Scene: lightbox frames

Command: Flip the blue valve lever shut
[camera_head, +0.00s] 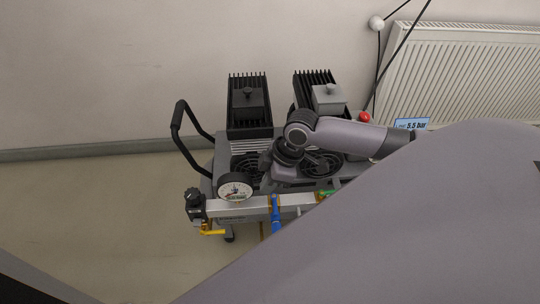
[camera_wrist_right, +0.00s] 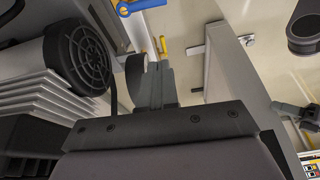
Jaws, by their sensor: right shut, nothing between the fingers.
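The blue valve lever (camera_head: 276,213) is on the silver manifold bar (camera_head: 250,206) at the front of the compressor; its handle points down in the head view, across the bar. It also shows at the top of the right wrist view (camera_wrist_right: 140,6). My right gripper (camera_head: 267,183) is shut and empty, just above and behind the bar, close to the lever but apparently apart from it. Its dark fingers show in the right wrist view (camera_wrist_right: 155,82), with the lever beyond them. My left gripper is out of view.
A pressure gauge (camera_head: 235,189) stands left of the lever. A yellow lever (camera_head: 211,233) is at the bar's left end, a green one (camera_head: 327,193) to the right. Behind are black finned cylinder heads (camera_head: 249,127), a red knob (camera_head: 365,117) and a 5.5 bar display (camera_head: 411,124).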

